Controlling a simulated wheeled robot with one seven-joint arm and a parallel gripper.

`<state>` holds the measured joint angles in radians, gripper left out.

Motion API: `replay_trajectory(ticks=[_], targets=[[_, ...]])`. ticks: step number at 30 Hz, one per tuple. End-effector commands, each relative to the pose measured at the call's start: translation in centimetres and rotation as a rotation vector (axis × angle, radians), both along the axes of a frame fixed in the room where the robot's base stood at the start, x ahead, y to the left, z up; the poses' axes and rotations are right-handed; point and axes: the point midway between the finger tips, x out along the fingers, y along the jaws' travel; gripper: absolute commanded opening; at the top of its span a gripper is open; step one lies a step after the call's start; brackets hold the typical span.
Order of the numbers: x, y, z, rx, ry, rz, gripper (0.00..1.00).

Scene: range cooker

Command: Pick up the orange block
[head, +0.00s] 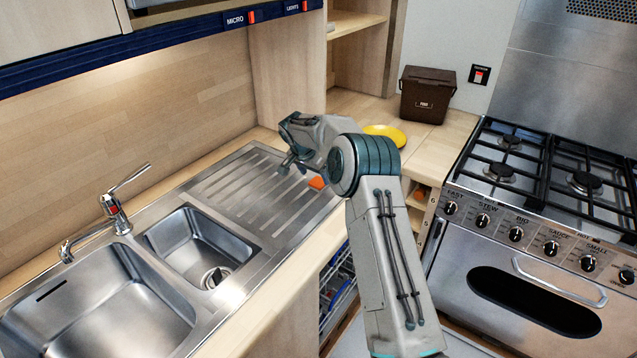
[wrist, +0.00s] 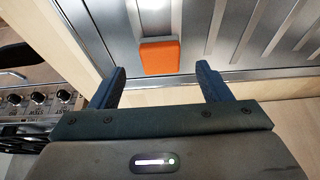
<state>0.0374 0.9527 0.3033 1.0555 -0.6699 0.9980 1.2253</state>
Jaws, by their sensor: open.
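The orange block (wrist: 160,56) rests on the ridged steel drainboard, near its edge beside the wooden worktop. In the wrist view it lies ahead of my gripper (wrist: 161,80), roughly between the lines of the two fingers and slightly beyond their tips. The fingers are apart with nothing between them. In the head view the block (head: 316,183) is partly hidden behind my arm, and only an orange part shows. My gripper (head: 289,165) is above the drainboard there, to the left of the block.
The steel drainboard (head: 232,192) adjoins a small sink bowl and a larger one with a tap (head: 113,212). The range cooker (head: 540,215) stands at the right.

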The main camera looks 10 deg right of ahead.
Motion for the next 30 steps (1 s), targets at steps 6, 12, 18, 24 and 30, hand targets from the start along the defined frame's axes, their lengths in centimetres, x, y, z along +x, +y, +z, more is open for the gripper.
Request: replay_trajectory(ticks=[6, 12, 18, 24, 30], targets=[[1.0, -1.0, -2.2, 0.000, 0.003, -0.001, 0.71], [1.4, -1.3, -3.4, 0.000, 0.001, 0.000, 0.71], [1.4, -1.3, -3.5, -0.001, 0.001, 0.000, 0.71], [1.4, -1.3, -3.5, -0.001, 0.001, 0.000, 0.23], [1.4, -1.3, -3.5, -0.001, 0.001, 0.000, 0.23]])
